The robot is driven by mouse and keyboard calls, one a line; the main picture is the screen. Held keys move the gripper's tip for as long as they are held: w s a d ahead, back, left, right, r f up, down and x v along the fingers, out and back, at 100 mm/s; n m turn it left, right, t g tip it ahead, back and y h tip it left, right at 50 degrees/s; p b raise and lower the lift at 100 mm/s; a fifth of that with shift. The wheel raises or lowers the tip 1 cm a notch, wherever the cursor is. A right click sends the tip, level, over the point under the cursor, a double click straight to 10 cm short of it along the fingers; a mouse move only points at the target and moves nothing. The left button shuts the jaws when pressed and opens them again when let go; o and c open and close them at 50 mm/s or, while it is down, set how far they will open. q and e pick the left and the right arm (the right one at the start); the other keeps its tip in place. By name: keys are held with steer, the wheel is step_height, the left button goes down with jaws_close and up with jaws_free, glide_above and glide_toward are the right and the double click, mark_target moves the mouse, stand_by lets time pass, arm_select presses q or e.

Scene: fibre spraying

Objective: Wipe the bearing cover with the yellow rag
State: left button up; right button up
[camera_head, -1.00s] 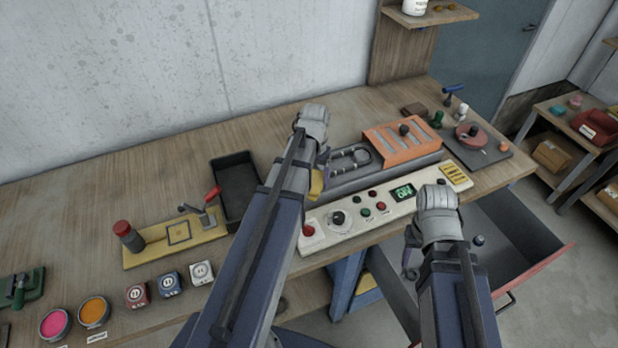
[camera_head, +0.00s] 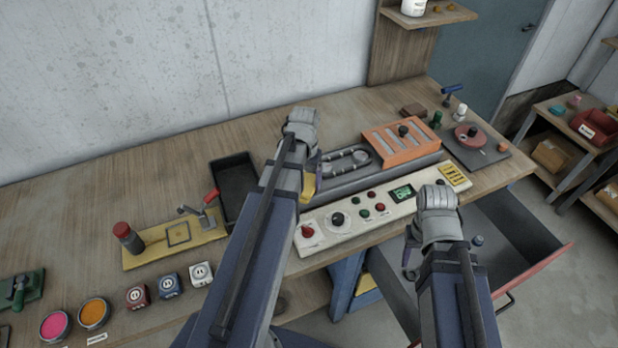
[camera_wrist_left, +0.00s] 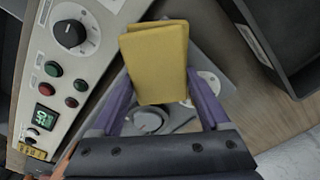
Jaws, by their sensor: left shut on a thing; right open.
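My left gripper (camera_head: 312,178) is shut on the yellow rag (camera_head: 308,188), beside the left end of the grey machine bed and just behind the control panel. In the left wrist view the folded yellow rag (camera_wrist_left: 156,62) stands between the purple fingers. A grey round metal part (camera_wrist_left: 147,121) shows partly below the rag, beyond the fingers; I cannot tell whether it is the bearing cover. The rag and gripper hide part of that area. My right gripper (camera_head: 411,262) is open and empty over the drawer side, in front of the bench.
The control panel (camera_head: 375,222) with knobs and buttons lies along the bench front. A black tray (camera_head: 232,180) is left of my left arm. An orange slotted block (camera_head: 400,146) sits on the machine bed. An open drawer (camera_head: 530,235) juts out at right. The bench's back left is clear.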

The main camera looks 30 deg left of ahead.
arm_select(q)
steer(key=shift+s+a+f, duration=0.1)
steer(key=shift+s+a, duration=0.85)
steer(key=shift+s, duration=0.25)
step_height(320, 180, up, 6)
steer(key=p, duration=0.5)
steer(key=shift+p, duration=0.4)
step_height(320, 180, up, 3)
steer(key=p, duration=0.3)
steer(key=shift+f, duration=0.1)
